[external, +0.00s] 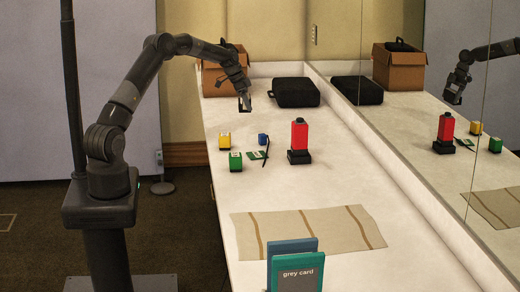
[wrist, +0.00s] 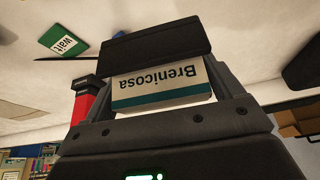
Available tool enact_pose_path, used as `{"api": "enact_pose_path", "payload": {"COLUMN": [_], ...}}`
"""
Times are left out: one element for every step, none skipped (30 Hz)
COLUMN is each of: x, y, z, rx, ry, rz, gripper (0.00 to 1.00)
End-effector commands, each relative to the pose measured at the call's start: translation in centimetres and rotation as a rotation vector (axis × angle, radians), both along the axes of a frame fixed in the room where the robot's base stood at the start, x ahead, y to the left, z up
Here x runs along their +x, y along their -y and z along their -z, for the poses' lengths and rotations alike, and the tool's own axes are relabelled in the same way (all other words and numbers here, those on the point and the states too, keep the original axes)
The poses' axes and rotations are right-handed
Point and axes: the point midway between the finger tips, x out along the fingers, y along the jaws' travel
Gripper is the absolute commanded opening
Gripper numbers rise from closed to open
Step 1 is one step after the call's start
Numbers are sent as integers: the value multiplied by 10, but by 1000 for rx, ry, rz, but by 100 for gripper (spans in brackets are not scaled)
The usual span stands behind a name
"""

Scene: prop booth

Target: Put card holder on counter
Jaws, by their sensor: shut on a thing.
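My gripper (external: 244,103) hangs above the far left part of the white counter (external: 350,195), in front of a black case.
A red bottle (external: 299,134) on a black stand, yellow (external: 225,141), green (external: 236,161) and blue (external: 263,139) blocks and a green card (external: 257,155) are mid-counter. The black case (external: 296,92) and cardboard box (external: 226,72) stand behind.

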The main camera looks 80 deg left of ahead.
Motion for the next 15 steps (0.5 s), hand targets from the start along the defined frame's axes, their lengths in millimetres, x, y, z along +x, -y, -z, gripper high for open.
{"api": "enact_pose_path", "payload": {"x": [1,1,1,1,1,1,1,1,1,1,1,1,5,9,14], "y": [-1,-1,-1,-1,-1,-1,0,0,0,-1,0,0,6,12,19], "z": [-17,-23,-33,-42,-48,-57,-65,-71,-78,-84,-89,-97,-95,-94,-93], "rx": [6,5,5,6,5,5,5,5,4,4,3,4,1,1,1], "ry": [5,4,3,5,3,3,3,3,3,3,2,3,1,1,0], "rz": [0,1,0,0,0,0,0,1,0,0,1,0,4,5,7], "gripper": [59,59,59,59,59,59,59,59,59,59,59,59,59,59,59]}}
